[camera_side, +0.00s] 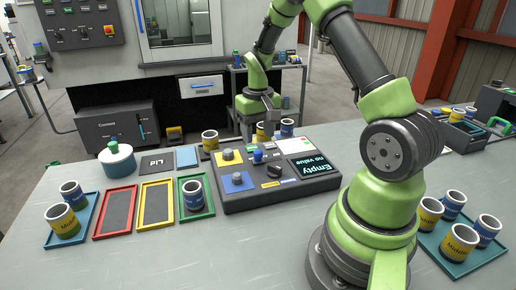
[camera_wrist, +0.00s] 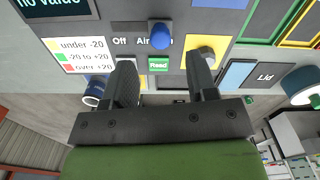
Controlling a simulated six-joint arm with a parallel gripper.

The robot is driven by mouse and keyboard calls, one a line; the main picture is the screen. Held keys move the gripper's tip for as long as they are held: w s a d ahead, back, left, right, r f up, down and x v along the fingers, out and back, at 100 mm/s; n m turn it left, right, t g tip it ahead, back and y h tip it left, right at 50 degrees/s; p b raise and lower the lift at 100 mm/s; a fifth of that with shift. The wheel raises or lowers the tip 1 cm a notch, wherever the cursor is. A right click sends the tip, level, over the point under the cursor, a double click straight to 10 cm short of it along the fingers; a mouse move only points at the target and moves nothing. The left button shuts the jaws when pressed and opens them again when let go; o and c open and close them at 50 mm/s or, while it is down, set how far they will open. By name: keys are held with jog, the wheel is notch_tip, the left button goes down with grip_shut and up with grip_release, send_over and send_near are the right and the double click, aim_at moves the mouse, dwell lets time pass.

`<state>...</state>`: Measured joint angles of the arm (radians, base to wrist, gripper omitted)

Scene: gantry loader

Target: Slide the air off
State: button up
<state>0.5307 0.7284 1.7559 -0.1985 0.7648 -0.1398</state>
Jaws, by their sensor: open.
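The control box (camera_side: 232,200) stands mid-bench. On it a blue knob (camera_wrist: 160,37) sits at the right of the printed words "Off" and "Air" in the wrist view, covering part of the lettering. The blue knob also shows in the side view (camera_side: 257,156). My gripper (camera_wrist: 161,62) is open and empty, its two fingers apart with the green "Read" button (camera_wrist: 158,65) visible between them. The knob appears just beyond the fingertips, not between them. In the side view my gripper (camera_side: 259,130) points down behind the box; contact cannot be told.
Cups stand close around my gripper, including a yellow one (camera_side: 210,141). Coloured trays (camera_side: 116,213) lie left; a teal cup tray (camera_side: 455,263) lies right.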

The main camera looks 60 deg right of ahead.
aim_at(258, 151)
notch_tip(258, 151, down, 5)
jog(key=shift+f, duration=0.1)
dwell(0.3)
